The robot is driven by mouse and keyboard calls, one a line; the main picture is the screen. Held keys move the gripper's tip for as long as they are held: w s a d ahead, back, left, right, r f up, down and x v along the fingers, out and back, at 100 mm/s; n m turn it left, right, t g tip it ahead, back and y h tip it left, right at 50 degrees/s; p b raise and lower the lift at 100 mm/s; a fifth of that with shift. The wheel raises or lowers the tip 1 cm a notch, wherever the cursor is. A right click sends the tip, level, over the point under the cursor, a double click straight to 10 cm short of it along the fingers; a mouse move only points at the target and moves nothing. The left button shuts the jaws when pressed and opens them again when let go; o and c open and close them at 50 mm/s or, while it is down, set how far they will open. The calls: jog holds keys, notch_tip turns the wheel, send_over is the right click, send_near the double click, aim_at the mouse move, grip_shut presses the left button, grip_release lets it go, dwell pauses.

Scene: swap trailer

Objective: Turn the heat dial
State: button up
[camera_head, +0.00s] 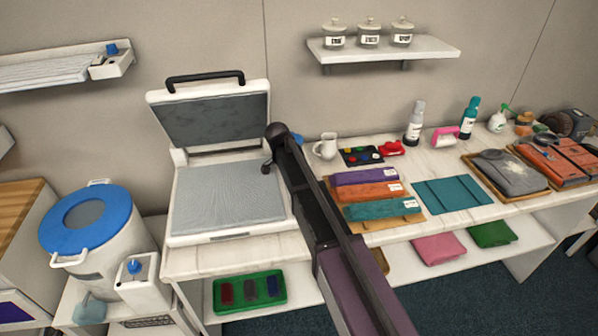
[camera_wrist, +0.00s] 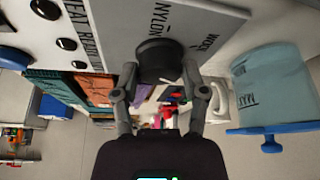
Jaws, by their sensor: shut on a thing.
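The heat dial (camera_wrist: 160,58) is a round black knob on a grey panel (camera_wrist: 205,18) marked NYLON and WOOL. My gripper (camera_wrist: 160,72) is shut on the dial in the wrist view, with one finger on each side of it. A small pale mark shows near the dial's lower edge; its exact setting is unclear. In the head view, my gripper (camera_head: 268,166) is at the right side of the open press (camera_head: 225,195). The dial cannot be made out there.
A translucent blue jug (camera_wrist: 275,85) marked MAX, with a blue bar, is close right of the gripper in the wrist view. Black round parts (camera_wrist: 66,44) line a white strip at left. Folded cloths (camera_head: 370,190) and a white mug (camera_head: 326,146) are right of the press.

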jog(key=shift+s, duration=0.1)
dwell(0.3)
jog(key=o, duration=1.2)
jog(key=shift+c, duration=0.2)
